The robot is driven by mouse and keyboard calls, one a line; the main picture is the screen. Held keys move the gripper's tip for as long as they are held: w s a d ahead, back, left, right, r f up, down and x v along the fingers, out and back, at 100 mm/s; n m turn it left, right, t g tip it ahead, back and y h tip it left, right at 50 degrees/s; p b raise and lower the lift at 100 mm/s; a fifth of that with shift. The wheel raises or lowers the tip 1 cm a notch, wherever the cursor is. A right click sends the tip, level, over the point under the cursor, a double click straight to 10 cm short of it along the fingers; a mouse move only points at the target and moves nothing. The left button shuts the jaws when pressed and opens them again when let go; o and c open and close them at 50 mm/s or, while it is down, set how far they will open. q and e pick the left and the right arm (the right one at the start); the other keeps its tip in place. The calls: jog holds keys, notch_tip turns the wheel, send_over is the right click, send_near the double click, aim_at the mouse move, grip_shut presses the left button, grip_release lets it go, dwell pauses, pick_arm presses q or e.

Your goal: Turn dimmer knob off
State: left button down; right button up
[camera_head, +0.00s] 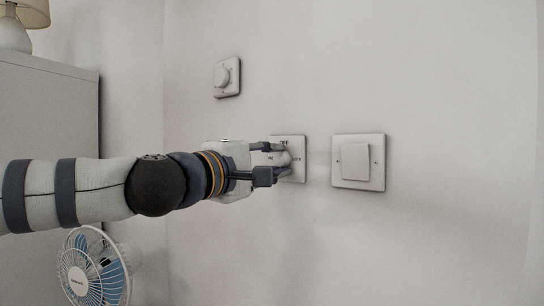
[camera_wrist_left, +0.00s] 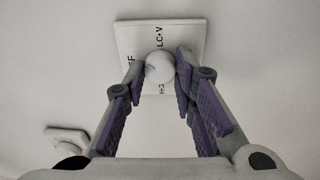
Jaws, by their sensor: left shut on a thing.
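The dimmer knob (camera_wrist_left: 159,68) is a round white knob on a square white wall plate (camera_head: 300,174) with dark lettering. My left gripper (camera_head: 284,160) reaches the plate from the left and hides part of it in the head view. In the left wrist view the gripper (camera_wrist_left: 160,72) has a finger on each side of the knob and is shut on it. A short dark line shows on the knob's face. The lettering around it is only partly readable. My right gripper is not in view.
A square rocker switch (camera_head: 356,162) is on the wall to the right of the dimmer. Another plate with a round knob (camera_head: 223,78) is higher up to the left. A grey cabinet (camera_head: 50,110), a lamp (camera_head: 25,14) and a fan (camera_head: 92,268) stand at the left.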

pick_arm(q)
jog(key=n+p, duration=0.1)
jog(key=n, duration=0.3)
jog(key=shift+r+y, duration=0.15)
jog(key=shift+y, duration=0.25)
jog(key=shift+n, duration=1.1)
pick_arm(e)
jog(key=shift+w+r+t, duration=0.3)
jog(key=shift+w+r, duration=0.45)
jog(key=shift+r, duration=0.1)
pick_arm(q)
jog(key=shift+n, duration=0.3)
jog(key=c, duration=1.3)
grip_release()
jog(key=shift+d, duration=0.1)
jog(key=shift+s, duration=0.15)
jog(key=v, duration=1.2)
